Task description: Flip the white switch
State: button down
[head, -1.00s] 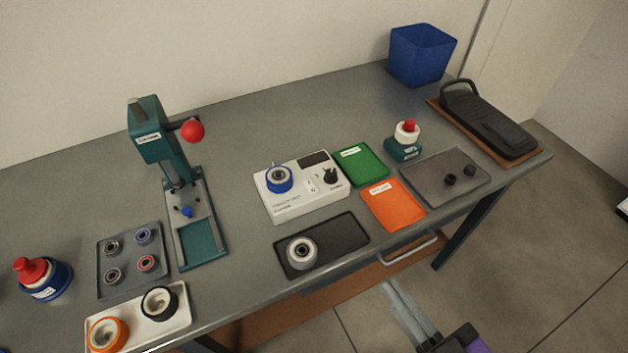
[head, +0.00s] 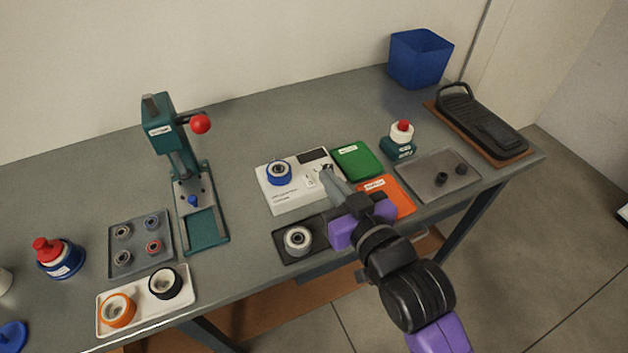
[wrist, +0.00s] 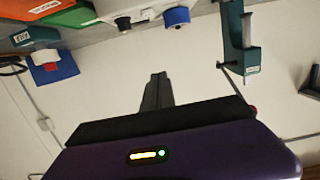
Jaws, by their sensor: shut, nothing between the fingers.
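The white box (head: 284,198) stands on the table with a blue ring part (head: 279,172), a dark display and a small white switch (head: 311,181) on its top. The switch's setting is too small to tell. My gripper (head: 328,174) is shut and empty. Its tips are over the right part of the box, just right of the switch, and they hide most of the black knob. I cannot tell whether they touch anything. In the wrist view the shut fingers (wrist: 157,88) point toward the box (wrist: 135,6), at the top edge.
A green tray (head: 357,162) and an orange tray (head: 399,195) lie right of the box. The teal press (head: 180,160) stands left, and a red button on a teal base (head: 401,150) stands right.

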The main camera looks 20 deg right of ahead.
jog(key=f, duration=0.1)
jog(key=f+g, duration=0.1)
jog(key=shift+s+f, duration=0.3)
jog(key=p, duration=0.2)
send_over(311, 184)
notch_tip(311, 184, down, 2)
jog(key=shift+s+f, duration=0.1)
jog(key=shift+s, duration=0.05)
notch_tip(311, 184, down, 2)
jog(key=shift+f, duration=1.1)
